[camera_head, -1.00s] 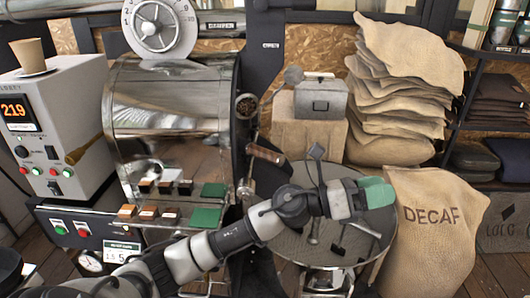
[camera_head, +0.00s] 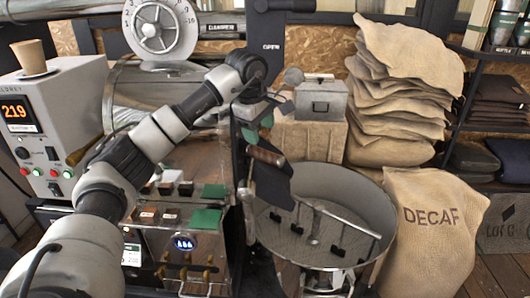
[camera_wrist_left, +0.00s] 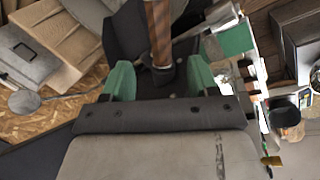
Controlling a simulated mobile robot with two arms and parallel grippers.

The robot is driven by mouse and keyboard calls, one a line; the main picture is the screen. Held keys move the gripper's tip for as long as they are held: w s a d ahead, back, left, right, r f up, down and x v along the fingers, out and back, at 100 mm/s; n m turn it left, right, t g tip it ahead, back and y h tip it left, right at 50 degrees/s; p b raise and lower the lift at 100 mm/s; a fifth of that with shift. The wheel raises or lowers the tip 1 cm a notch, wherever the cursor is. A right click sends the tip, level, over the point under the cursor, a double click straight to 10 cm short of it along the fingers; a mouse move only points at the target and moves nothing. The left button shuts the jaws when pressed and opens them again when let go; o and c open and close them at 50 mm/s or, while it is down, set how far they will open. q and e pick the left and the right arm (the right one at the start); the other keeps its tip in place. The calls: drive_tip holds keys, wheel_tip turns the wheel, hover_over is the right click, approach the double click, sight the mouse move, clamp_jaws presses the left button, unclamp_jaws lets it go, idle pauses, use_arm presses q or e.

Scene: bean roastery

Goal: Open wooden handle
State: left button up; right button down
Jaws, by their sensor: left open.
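The wooden handle (camera_head: 265,155) is a short brown bar on the front of the metal roaster drum (camera_head: 140,95), above the round tray. My left gripper (camera_head: 257,129), with green fingertips, is just above the handle in the head view and points down toward it. In the left wrist view the handle (camera_wrist_left: 159,32) runs down between the two green fingertips of the open left gripper (camera_wrist_left: 158,80). It is not clamped; whether a finger touches it I cannot tell. My left arm covers part of the drum. My right gripper is not in view.
A round metal tray (camera_head: 345,185) with stirrer arms stands below and right of the handle. A DECAF sack (camera_head: 430,235) is right of it, with stacked sacks (camera_head: 400,100) behind. A control box (camera_head: 65,95) with a paper cup (camera_head: 30,57) stands left.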

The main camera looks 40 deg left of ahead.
sight(264, 152)
use_arm(q)
drive_tip(key=p+x, duration=0.1)
drive_tip(key=x, duration=0.7)
drive_tip(key=shift+w+f, duration=0.1)
drive_tip(key=shift+f, duration=0.3)
